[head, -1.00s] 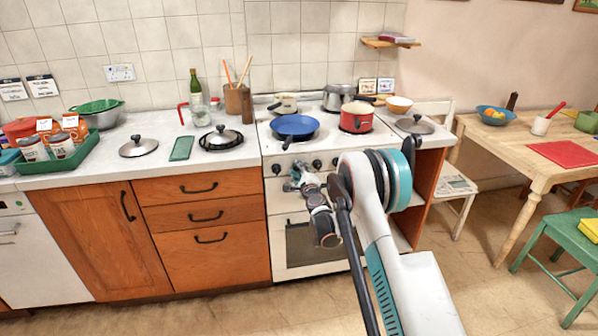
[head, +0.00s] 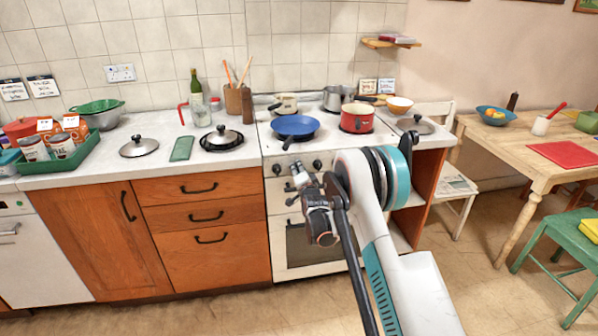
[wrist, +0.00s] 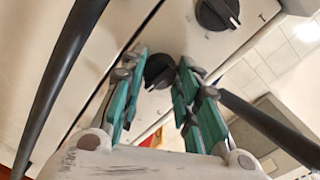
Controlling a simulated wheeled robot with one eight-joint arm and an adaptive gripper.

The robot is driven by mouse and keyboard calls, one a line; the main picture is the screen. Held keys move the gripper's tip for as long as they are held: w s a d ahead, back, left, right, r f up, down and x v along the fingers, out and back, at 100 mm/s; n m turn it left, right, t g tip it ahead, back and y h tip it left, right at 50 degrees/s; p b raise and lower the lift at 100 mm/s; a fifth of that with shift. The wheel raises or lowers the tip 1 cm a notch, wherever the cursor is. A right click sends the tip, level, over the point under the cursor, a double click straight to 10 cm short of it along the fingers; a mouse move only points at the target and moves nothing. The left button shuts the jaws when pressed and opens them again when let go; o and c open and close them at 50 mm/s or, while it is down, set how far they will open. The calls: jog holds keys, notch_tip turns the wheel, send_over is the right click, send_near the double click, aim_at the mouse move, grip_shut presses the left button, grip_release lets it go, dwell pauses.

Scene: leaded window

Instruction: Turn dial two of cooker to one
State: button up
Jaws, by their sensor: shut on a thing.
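The white cooker (head: 283,205) stands in the middle of the head view, with black dials along its front. The leftmost dial (head: 277,169) shows, and another dial (head: 317,165) shows right of my gripper (head: 297,174). My gripper is at the front panel between them, hiding what is behind it. In the wrist view my gripper (wrist: 162,68) has its teal fingers on either side of a black dial (wrist: 159,71) and is shut on it. A neighbouring dial (wrist: 217,12) with a white pointer line is free.
A blue pan (head: 295,126) and a red pot (head: 357,118) stand on the hob above. The oven door and its handle are below my gripper, partly hidden by my arm. Wooden drawers (head: 205,215) are to the left; a wooden table (head: 500,135) is to the right.

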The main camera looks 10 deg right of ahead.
jog(key=n, duration=0.6)
jog(key=shift+a+f+n+h, duration=0.1)
jog(key=shift+n+h, duration=0.2)
dwell(0.4)
jog(key=shift+s, duration=0.1)
jog(key=o, duration=1.1)
jog(key=s, duration=1.2)
jog(key=shift+a+r, duration=0.25)
jog(key=shift+r, duration=0.15)
